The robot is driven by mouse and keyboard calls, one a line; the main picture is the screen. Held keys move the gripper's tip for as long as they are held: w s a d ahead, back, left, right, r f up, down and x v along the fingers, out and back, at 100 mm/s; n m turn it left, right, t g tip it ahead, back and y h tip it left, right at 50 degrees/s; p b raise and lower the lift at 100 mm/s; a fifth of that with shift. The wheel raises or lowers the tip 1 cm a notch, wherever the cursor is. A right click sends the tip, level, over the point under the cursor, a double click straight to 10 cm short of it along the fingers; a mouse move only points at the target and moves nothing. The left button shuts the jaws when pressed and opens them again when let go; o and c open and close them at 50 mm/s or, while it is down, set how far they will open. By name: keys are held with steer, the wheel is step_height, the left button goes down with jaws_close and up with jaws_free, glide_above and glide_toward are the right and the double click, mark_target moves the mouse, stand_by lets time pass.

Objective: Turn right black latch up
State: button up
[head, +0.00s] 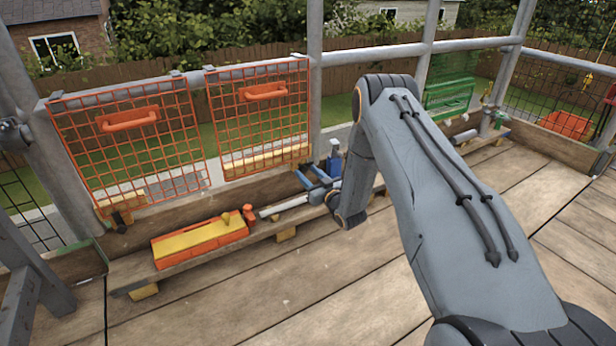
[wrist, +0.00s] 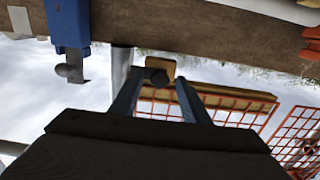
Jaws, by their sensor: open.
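The right black latch (wrist: 157,77) shows in the wrist view as a small dark piece in front of a tan block, just beyond and between my fingertips. My gripper (wrist: 155,92) is open, with a finger on either side of the latch's line. I cannot tell whether either finger touches it. In the head view my gripper (head: 310,179) is by the lower right corner of the right orange mesh panel (head: 262,118), and the right latch cannot be made out there. The left black latch (head: 119,220) sits under the left orange mesh panel (head: 128,143).
An orange toolbox with a yellow top (head: 200,242) stands on the plank ledge left of my gripper. A blue device (wrist: 68,22) with a metal hook is close left of my fingers in the wrist view. A green crate (head: 449,98) is farther right. The wooden deck in front is clear.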

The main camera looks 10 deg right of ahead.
steer(key=c, duration=1.1)
steer(key=shift+o, duration=0.2)
steer(key=shift+n, duration=0.3)
steer(key=n+p, duration=0.3)
steer(key=n, duration=0.1)
steer(key=shift+p, duration=0.3)
steer(key=n+p, duration=0.2)
steer(key=n, duration=0.2)
steer(key=shift+n, duration=0.4)
steer(key=n+p, duration=0.2)
steer(key=n, duration=0.2)
steer(key=shift+p, duration=0.35)
steer(key=shift+n+p, duration=0.8)
steer(key=shift+n, duration=1.4)
